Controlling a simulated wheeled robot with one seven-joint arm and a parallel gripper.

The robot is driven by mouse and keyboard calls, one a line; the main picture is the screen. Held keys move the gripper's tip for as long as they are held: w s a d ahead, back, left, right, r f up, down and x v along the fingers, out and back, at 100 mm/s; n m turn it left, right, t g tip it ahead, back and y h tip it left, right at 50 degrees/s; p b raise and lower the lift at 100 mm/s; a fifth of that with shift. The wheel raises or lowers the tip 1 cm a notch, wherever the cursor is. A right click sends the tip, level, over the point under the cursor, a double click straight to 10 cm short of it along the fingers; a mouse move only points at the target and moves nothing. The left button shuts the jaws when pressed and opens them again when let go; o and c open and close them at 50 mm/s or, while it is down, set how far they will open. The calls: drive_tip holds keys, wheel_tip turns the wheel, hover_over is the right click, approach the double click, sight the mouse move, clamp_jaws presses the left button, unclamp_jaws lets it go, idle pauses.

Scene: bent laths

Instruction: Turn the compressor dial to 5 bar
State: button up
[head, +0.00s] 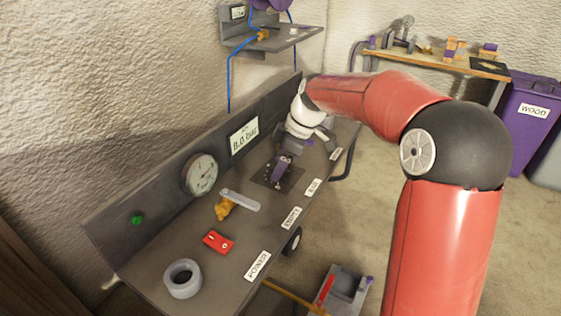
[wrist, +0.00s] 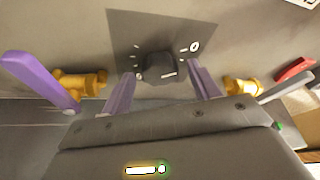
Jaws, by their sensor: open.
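The compressor dial (wrist: 160,67) is a black knob with a pale pointer line, on a dark square plate (wrist: 125,30) with tick marks and numbers too small to read. In the wrist view the pointer points right. My gripper (wrist: 162,78) is open, with one purple finger on each side of the knob; I cannot tell whether either touches it. In the head view my gripper (head: 282,168) is down at the plate (head: 293,180) and hides the knob. A display (head: 244,136) behind it seems to read 8.0 bar. A round gauge (head: 201,174) is to its left.
A yellow valve with a grey lever (head: 240,200), a red switch (head: 217,241) and a grey ring (head: 182,278) are on the bench to the left. The wrist view shows a purple lever (wrist: 40,80) left of my fingers. The bench's upright back panel stands close behind.

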drive_tip(key=c, duration=1)
drive_tip(key=shift+o, duration=0.2)
